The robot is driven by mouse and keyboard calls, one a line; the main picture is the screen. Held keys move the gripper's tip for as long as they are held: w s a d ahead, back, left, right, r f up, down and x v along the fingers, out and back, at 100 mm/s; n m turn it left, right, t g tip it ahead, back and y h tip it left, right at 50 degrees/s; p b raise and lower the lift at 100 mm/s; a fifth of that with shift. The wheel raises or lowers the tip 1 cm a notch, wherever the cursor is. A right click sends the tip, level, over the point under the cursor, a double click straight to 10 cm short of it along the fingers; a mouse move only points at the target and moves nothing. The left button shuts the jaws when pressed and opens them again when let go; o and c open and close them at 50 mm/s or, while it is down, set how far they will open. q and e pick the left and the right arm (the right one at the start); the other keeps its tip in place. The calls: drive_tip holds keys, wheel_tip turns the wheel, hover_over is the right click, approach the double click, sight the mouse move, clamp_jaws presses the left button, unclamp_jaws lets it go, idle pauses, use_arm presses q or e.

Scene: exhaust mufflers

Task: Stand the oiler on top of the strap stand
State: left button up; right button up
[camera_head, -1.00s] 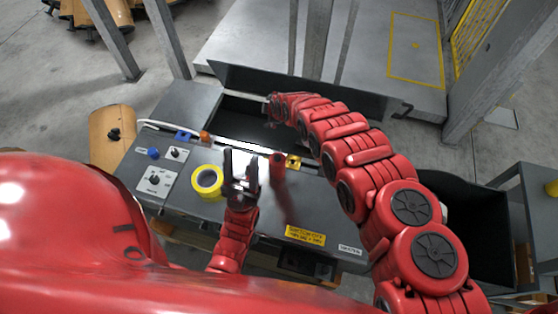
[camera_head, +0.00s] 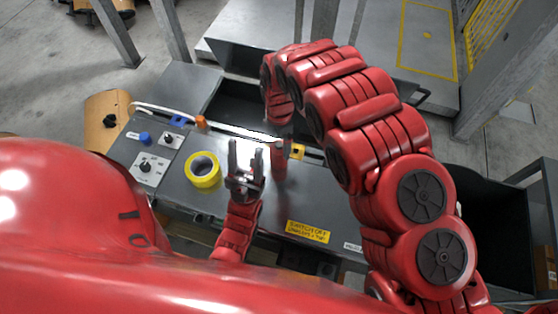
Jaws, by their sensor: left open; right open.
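A small upright red cylinder (camera_head: 280,160) stands on the grey bench panel, right of my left gripper; it may be the oiler, but I cannot be sure. I cannot make out the strap stand with certainty. My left gripper (camera_head: 245,162) is open and empty above the panel, its two dark fingers pointing away from me, between the yellow tape roll and the red cylinder. My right arm arches over from the right and bends down behind the red cylinder. My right gripper (camera_head: 286,130) shows only as a dark, partly hidden shape close to the cylinder's top; I see nothing held.
A yellow tape roll (camera_head: 202,169) lies on the grey bench (camera_head: 190,205). Knobs, a blue button (camera_head: 145,138), an orange piece (camera_head: 201,122) and a yellow-black square (camera_head: 298,151) are around it. A dark open trough (camera_head: 235,100) lies behind. Metal posts stand beyond.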

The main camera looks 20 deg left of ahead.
drive_tip(key=shift+f+p, duration=0.65)
drive_tip(key=shift+f, duration=0.3)
drive_tip(key=shift+a+f+p, duration=0.1)
drive_tip(key=shift+f+p, duration=0.3)
drive_tip(key=shift+f, duration=0.35)
wheel_tip(320, 180, down, 3)
drive_tip(key=shift+f+p, duration=0.1)
drive_tip(key=shift+p, duration=0.5)
drive_tip(key=shift+f, duration=0.55)
clamp_jaws()
drive_tip(key=shift+r, duration=0.2)
